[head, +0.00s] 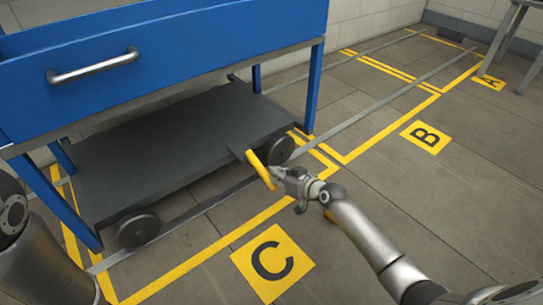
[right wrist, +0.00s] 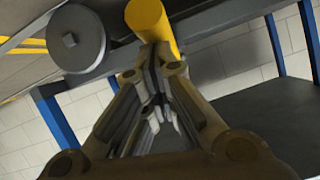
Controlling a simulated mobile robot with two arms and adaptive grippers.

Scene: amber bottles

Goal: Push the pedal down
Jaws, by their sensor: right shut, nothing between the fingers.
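The pedal is a yellow bar (head: 260,169) on a dark arm at the right front end of the blue cart's lower shelf, beside a wheel. My right gripper (head: 278,173) is shut and empty, with its fingertips right at the yellow bar. In the right wrist view the yellow pedal (right wrist: 152,22) lies just beyond the closed fingertips (right wrist: 154,50); I cannot tell whether they touch it. My left arm shows at the left edge of the head view, but its gripper is not in view.
The blue cart (head: 170,60) has a drawer handle (head: 93,66), a dark lower shelf (head: 180,140) and wheels (head: 138,230). Yellow lines and floor markers C (head: 249,262), B (head: 426,137) and A (head: 489,82) mark the tiles. The floor to the right is open. Table legs stand at far right.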

